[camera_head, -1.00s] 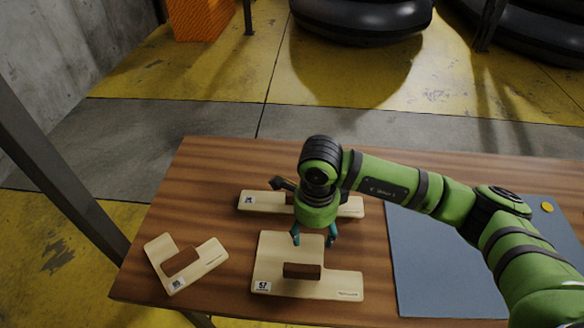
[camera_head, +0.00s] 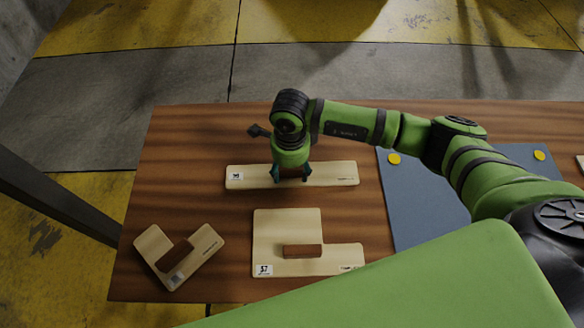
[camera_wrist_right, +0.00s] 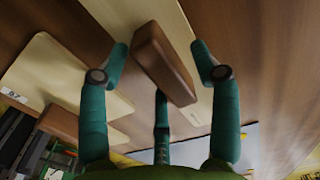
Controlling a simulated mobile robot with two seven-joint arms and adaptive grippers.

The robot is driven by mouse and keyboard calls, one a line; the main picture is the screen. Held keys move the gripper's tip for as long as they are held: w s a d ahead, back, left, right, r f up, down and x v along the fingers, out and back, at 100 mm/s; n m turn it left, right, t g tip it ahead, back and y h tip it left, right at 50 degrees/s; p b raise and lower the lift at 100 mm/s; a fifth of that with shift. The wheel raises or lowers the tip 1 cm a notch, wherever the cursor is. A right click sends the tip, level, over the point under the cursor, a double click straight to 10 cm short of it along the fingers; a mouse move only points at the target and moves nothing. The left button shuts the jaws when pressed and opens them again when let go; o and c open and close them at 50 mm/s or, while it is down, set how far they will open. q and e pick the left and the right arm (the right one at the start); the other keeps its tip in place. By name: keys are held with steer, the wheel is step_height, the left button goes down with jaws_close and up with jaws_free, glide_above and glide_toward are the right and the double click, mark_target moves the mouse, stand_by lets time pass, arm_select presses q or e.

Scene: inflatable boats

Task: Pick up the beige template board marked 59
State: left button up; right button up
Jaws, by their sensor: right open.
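Three beige template boards with brown grip blocks lie on the wooden table. The long narrow board (camera_head: 335,172) is at the back; its small label is unreadable to me. The stepped board (camera_head: 285,225) in front reads 57. The angled board (camera_head: 207,243) at left has an unreadable label. I cannot make out a 59 on any. My right gripper (camera_head: 291,177) is at the long board's brown block, its teal fingers pointing down. In the right wrist view the block (camera_wrist_right: 163,62) lies between the open fingers, with visible gaps. My left gripper is not in view.
A blue-grey mat (camera_head: 418,205) with yellow discs (camera_head: 394,159) lies on the table's right side, partly behind my right arm. Bare wooden table (camera_head: 190,150) surrounds the boards. A dark post (camera_head: 55,195) stands beyond the left edge.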

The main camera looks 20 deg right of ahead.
steer(key=shift+f, duration=0.4)
jaws_close()
steer(key=shift+r, duration=0.1)
